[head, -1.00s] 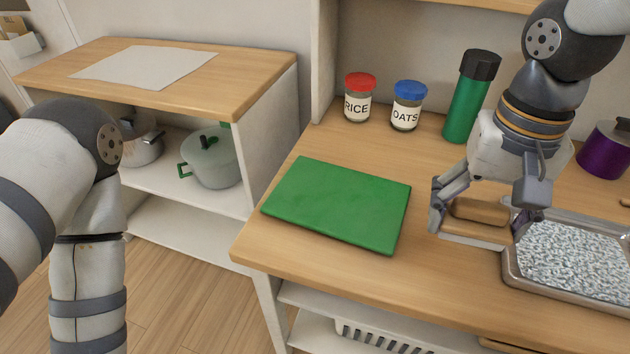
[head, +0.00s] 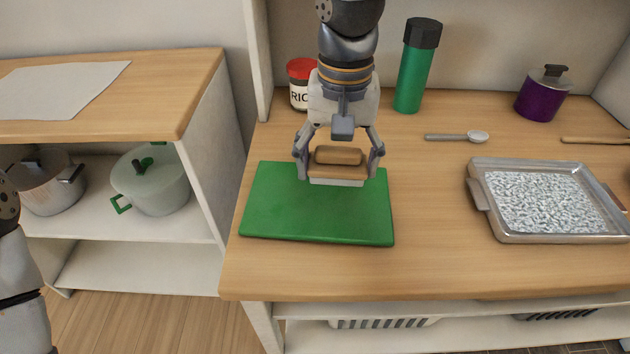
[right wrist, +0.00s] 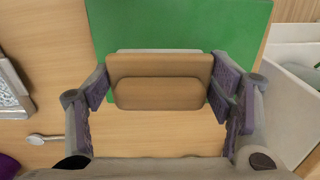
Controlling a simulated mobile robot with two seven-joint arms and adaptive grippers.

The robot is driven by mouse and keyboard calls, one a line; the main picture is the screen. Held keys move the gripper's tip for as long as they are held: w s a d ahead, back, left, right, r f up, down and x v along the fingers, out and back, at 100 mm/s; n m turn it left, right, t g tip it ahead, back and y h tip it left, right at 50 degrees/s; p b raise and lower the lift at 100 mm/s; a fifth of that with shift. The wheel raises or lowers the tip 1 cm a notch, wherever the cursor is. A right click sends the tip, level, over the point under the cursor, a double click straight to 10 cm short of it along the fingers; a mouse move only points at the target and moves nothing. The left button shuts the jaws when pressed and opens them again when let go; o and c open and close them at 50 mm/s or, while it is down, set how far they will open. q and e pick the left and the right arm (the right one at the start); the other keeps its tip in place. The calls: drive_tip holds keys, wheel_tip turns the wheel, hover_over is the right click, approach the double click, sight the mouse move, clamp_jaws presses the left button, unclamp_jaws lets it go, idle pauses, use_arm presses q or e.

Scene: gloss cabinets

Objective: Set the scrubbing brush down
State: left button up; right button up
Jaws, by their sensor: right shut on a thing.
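The scrubbing brush (head: 338,172) has a wooden back with a raised grip and pale bristles underneath. My right gripper (head: 339,166) is shut on it, one finger at each end. In the head view the brush is over the far part of the green cutting board (head: 315,215), bristles down and about level. I cannot tell whether the bristles touch the board. In the right wrist view the brush (right wrist: 160,80) sits between the finger pads, with the board (right wrist: 185,25) beyond it. My left arm shows at the left edge, but its gripper is out of view.
A jar with a red lid (head: 300,70) and a green bottle (head: 413,75) stand behind the board. A metal tray (head: 478,195), a spoon (head: 455,137) and a purple pot (head: 541,97) are to the right. The counter between board and tray is clear.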

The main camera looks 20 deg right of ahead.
sight(319, 198)
drive_tip(key=f, duration=0.1)
drive_tip(key=w+a+f, duration=0.1)
drive_tip(key=w+f, duration=0.1)
drive_tip(key=f, duration=0.1)
drive_tip(key=shift+w+a+b, duration=0.25)
drive_tip(key=shift+b, duration=0.05)
drive_tip(key=shift+w+a+f, duration=0.1)
drive_tip(key=shift+w+f, duration=0.05)
drive_tip(key=shift+f, duration=0.7)
drive_tip(key=shift+w+a+f, duration=0.1)
drive_tip(key=shift+w+f, duration=0.05)
drive_tip(key=shift+f, duration=0.7)
drive_tip(key=shift+f, duration=0.2)
drive_tip(key=o, duration=1)
wheel_tip(319, 198, up, 12)
drive_tip(key=shift+r+p, duration=0.2)
drive_tip(key=shift+p, duration=0.15)
